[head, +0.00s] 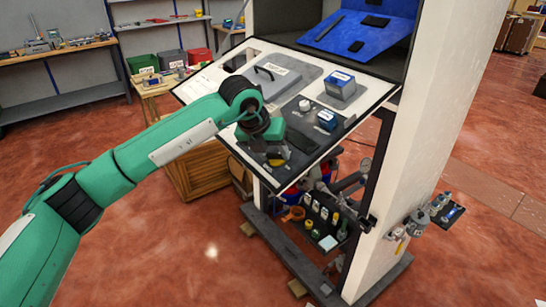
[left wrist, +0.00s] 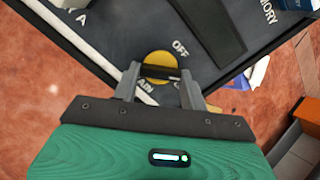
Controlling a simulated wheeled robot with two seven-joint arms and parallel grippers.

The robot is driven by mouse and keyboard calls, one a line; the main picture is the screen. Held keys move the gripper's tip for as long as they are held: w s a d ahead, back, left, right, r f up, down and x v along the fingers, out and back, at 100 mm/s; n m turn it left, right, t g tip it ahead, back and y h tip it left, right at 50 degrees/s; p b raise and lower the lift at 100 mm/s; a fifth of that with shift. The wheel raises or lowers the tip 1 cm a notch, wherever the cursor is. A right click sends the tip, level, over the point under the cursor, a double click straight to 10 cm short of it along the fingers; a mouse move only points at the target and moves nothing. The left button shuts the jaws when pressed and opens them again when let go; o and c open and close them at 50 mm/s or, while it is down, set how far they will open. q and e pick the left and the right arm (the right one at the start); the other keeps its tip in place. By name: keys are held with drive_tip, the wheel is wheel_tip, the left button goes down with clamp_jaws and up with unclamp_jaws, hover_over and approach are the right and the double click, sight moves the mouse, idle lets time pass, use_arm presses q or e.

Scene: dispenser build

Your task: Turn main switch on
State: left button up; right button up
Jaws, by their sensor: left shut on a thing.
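The main switch is a round yellow disc (left wrist: 160,60) with a dark bar handle across it, set in a dark panel. In the left wrist view an "OFF" label is printed above and right of it, with "MAIN" lettering below, partly hidden by a finger. My left gripper (left wrist: 160,80) is shut on the switch handle, one finger at each side. In the head view the left gripper (head: 275,150) is at the dark panel's lower left, with a bit of the yellow switch (head: 277,160) showing under it. My right gripper is not in view.
The sloped console (head: 215,83) carries a grey lidded plate (head: 275,82), a blue-topped box (head: 341,84) and knobs (head: 326,119) right of the gripper. A white cabinet post (head: 432,110) stands at the right. A shelf of valves and tools (head: 325,220) is below.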

use_arm(q)
drive_tip(key=m+b, duration=0.4)
drive_tip(key=shift+a+f+b, duration=0.1)
drive_tip(key=shift+f+b, duration=0.1)
drive_tip(key=shift+b, duration=0.2)
drive_tip(key=shift+m+h+b, duration=0.3)
drive_tip(key=shift+m+b, duration=0.05)
drive_tip(key=shift+m, duration=0.15)
drive_tip(key=shift+w+r+m+b, duration=0.1)
drive_tip(key=shift+r+m+b, duration=0.1)
drive_tip(key=shift+m+b, duration=0.9)
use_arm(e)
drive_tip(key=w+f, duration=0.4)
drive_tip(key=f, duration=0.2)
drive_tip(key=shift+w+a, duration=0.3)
use_arm(q)
drive_tip(key=shift+m, duration=0.3)
drive_tip(key=o, duration=1)
drive_tip(key=shift+g, duration=0.3)
